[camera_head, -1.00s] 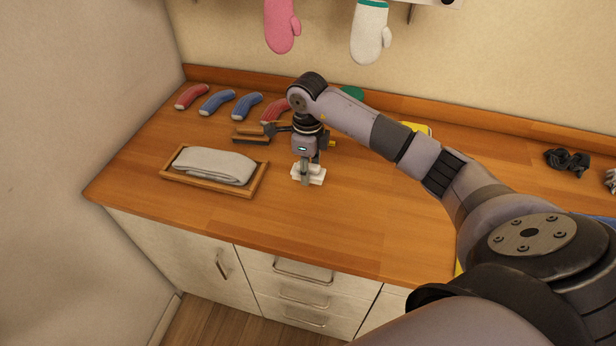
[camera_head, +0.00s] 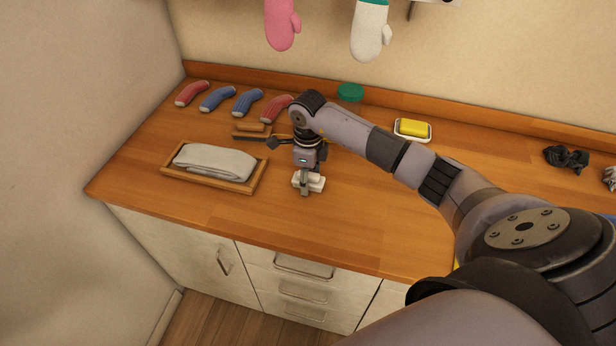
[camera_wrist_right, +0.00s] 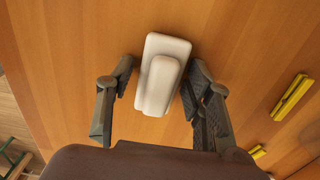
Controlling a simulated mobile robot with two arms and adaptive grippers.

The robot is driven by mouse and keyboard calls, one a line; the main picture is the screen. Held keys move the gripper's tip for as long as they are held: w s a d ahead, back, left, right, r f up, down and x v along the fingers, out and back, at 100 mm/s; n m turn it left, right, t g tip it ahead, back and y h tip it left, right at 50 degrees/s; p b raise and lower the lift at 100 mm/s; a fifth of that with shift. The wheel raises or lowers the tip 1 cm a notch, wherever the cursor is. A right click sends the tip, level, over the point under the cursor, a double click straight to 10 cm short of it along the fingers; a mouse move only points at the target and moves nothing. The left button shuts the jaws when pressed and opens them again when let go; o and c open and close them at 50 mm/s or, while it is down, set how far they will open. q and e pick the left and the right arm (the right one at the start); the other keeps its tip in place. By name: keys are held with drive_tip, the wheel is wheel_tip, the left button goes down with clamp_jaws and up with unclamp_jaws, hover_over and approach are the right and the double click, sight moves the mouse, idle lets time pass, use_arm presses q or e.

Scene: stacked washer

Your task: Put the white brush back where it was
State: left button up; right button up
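The white brush (camera_head: 313,182), a flat block with a narrower raised grip, is on or just above the wooden counter, right of the wooden tray. It also shows in the right wrist view (camera_wrist_right: 160,85). My right gripper (camera_head: 305,184) points down over it. In the wrist view its fingers (camera_wrist_right: 156,88) stand open on either side of the raised grip. A gap shows on the left; the right finger is very close, and I cannot tell if it touches. My left gripper is out of view.
A wooden tray (camera_head: 252,186) holds a folded grey cloth (camera_head: 215,162). Red and blue curved things (camera_head: 217,99) line the back left. Brown brushes (camera_head: 250,133) lie behind the gripper. A yellow sponge (camera_head: 412,127) sits right. The front counter is clear.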

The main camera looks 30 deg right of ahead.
idle(0.3)
drive_tip(key=shift+r+p, duration=0.3)
wheel_tip(320, 180, up, 10)
drive_tip(key=b, duration=0.3)
drive_tip(key=shift+r+b, duration=0.2)
drive_tip(key=shift+b, duration=0.15)
drive_tip(key=shift+r, duration=0.65)
